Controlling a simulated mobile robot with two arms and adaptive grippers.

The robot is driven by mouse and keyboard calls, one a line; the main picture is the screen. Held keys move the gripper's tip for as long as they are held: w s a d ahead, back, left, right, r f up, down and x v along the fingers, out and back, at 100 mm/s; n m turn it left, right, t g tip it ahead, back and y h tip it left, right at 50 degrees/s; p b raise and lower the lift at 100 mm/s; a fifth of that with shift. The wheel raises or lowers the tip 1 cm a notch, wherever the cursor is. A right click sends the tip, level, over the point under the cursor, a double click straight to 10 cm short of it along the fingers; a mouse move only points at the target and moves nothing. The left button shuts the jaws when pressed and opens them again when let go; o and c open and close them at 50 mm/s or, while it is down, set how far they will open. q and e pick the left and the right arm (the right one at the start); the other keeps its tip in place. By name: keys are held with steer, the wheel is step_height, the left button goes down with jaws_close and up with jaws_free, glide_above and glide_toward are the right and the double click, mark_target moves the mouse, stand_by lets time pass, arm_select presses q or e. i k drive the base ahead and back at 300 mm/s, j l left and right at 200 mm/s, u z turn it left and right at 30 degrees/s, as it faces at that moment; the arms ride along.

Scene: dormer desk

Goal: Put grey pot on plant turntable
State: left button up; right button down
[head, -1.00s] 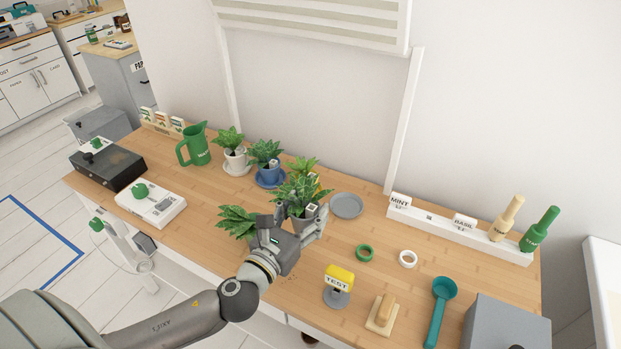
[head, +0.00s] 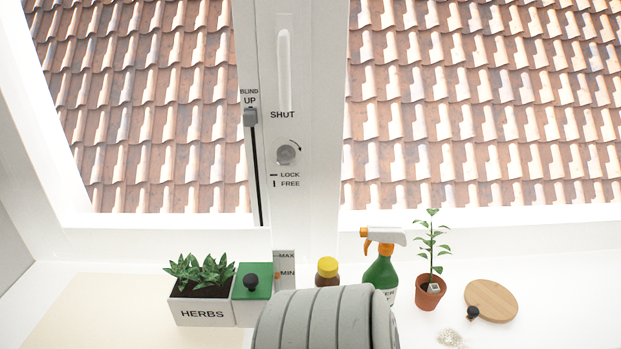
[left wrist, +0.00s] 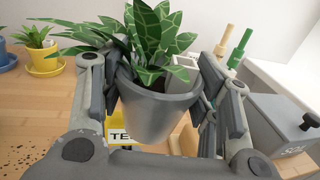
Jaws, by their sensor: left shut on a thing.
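The grey pot (left wrist: 158,112) holds a plant with green, pale-veined leaves. In the left wrist view my left gripper (left wrist: 165,82) has a finger on each side of the pot and is shut on it. The pot looks about upright, over the wooden desk; its base is partly hidden by the gripper. In the head view a round wooden disc (head: 492,300) with a dark knob lies on the white sill at the right; it looks like the plant turntable. It is bare. Neither gripper shows in the head view.
Left of the disc stand a small terracotta pot (head: 430,292), a green spray bottle (head: 381,277), a yellow-capped bottle (head: 327,272), a green-lidded box (head: 252,283) and a HERBS planter (head: 202,311). Pale grains (head: 451,339) lie near the disc. A grey box (left wrist: 282,125) is on the desk.

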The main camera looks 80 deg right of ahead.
mark_target(492, 298)
steer(key=z, duration=0.4)
steer(key=k+z, duration=0.15)
steer(key=z, duration=0.25)
steer(key=l+z, duration=0.15)
steer(key=z, duration=0.25)
steer(key=k+z, duration=0.1)
steer(key=z, duration=0.3)
steer(key=k+l+z, duration=0.2)
steer(key=l+z, duration=0.15)
steer(key=l, duration=0.2)
steer(key=k+l+z, duration=0.1)
steer(key=l+z, duration=0.2)
steer(key=l, duration=0.25)
steer(key=l+z, duration=0.35)
steer(key=l, duration=0.6)
steer(key=k+l, duration=0.1)
steer(key=l, duration=0.25)
